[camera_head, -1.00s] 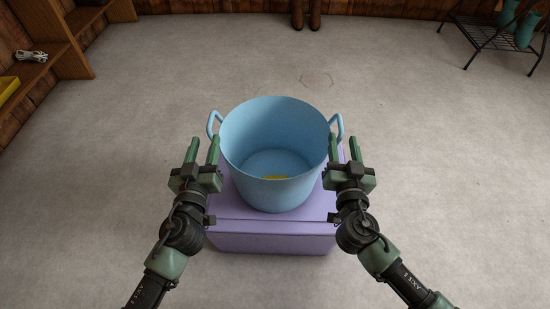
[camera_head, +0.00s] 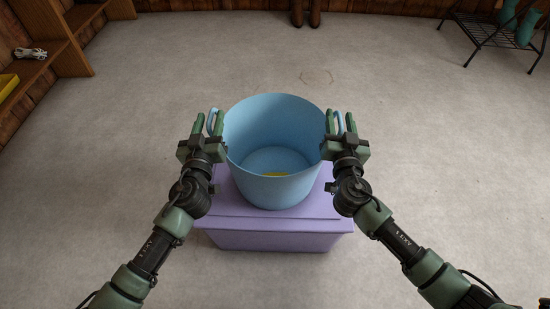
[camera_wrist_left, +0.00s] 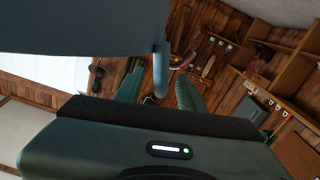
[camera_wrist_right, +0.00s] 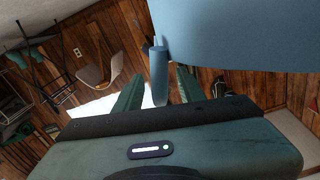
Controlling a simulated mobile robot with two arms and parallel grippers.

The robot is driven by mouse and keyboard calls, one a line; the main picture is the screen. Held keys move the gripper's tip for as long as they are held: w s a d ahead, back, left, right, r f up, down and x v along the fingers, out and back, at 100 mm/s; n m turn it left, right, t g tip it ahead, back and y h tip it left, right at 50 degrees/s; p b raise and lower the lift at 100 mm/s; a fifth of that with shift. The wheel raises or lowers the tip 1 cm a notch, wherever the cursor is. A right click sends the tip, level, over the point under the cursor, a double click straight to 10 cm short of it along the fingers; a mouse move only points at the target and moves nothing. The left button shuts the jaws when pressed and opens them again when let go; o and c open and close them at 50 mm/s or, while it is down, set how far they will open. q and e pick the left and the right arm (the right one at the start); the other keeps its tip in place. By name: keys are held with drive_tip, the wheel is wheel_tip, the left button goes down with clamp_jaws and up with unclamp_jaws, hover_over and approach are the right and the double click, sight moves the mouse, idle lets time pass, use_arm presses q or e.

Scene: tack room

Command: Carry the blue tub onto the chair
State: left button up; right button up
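My right gripper (camera_head: 341,123) is open around the right handle (camera_head: 339,121). The right wrist view shows that handle (camera_wrist_right: 159,78) between the fingers, not clamped. A beige chair-like seat (camera_wrist_right: 100,72) shows in the right wrist view; no chair is visible in the head view.
The purple box (camera_head: 275,236) sits on the floor right before me. The grey floor (camera_head: 430,140) around it is clear. Wooden shelving (camera_head: 60,45) is at the far left, a dark metal rack (camera_head: 485,35) with teal boots at the far right, and brown boots (camera_head: 305,12) at the back wall.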

use_arm(q)
drive_tip(key=shift+w, duration=0.3)
use_arm(e)
drive_tip(key=shift+w, duration=0.3)
use_arm(q)
clamp_jaws()
use_arm(e)
clamp_jaws()
use_arm(q)
drive_tip(key=shift+r, duration=0.1)
use_arm(e)
drive_tip(key=shift+d, duration=0.1)
idle(0.6)
